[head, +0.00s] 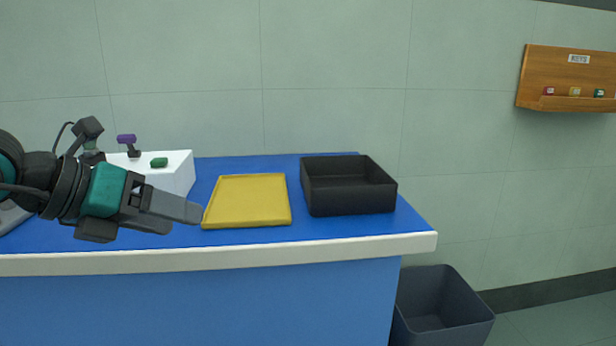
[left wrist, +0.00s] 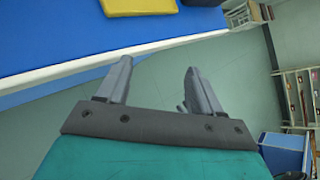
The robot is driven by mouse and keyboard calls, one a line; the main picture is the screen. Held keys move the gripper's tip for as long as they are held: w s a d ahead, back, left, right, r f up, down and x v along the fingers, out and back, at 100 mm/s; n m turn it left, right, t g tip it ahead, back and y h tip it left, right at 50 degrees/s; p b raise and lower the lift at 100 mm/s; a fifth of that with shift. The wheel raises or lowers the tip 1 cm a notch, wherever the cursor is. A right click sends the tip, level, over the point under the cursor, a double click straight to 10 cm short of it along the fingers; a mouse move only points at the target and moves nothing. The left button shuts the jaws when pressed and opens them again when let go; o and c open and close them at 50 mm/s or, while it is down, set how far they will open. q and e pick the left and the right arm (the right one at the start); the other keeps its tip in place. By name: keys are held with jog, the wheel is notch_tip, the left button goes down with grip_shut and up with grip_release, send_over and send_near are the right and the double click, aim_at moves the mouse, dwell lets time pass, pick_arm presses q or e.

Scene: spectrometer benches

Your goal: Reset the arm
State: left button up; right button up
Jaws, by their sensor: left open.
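My left gripper (head: 188,212) comes in from the left in the head view, in front of the blue bench (head: 340,228) and near its front edge. Its fingers point right, toward the near left corner of a yellow tray (head: 248,200). In the left wrist view, the two fingers of the left gripper (left wrist: 155,80) stand apart with nothing between them. The bench edge (left wrist: 130,58) and part of the yellow tray (left wrist: 138,5) show beyond the fingers. My right gripper is not in view.
A black open box (head: 348,203) stands right of the tray. A white block-shaped device (head: 180,177) with a purple-topped knob (head: 126,139) and a green piece (head: 159,162) is behind my arm. A dark bin (head: 445,310) stands on the floor at right. A wooden key rack (head: 565,75) hangs on the wall.

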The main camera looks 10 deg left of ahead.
pick_arm(q)
jog(key=s+d+f+n+g+h, duration=0.2)
jog(key=s+d+n+h, duration=0.1)
jog(key=d+h, duration=0.8)
jog(key=w+a+f+n+t+y, duration=0.25)
jog(key=f+n+t+y, duration=0.9)
jog(key=f+n, duration=1.05)
jog(key=s+d+f+n+g+y, duration=0.2)
jog(key=s+f+n+g+y, duration=0.1)
jog(key=s+f+n+g, duration=0.55)
jog(key=s+a+r+p, duration=0.2)
jog(key=r+p, duration=0.4)
jog(key=p, duration=0.4)
jog(key=s+a+r+n+t+y+p, duration=0.1)
jog(key=r+p, duration=0.4)
jog(key=p, duration=0.6)
jog(key=shift+s+a+r+p, duration=0.35)
jog(key=shift+s+a, duration=0.15)
jog(key=shift+a, duration=0.1)
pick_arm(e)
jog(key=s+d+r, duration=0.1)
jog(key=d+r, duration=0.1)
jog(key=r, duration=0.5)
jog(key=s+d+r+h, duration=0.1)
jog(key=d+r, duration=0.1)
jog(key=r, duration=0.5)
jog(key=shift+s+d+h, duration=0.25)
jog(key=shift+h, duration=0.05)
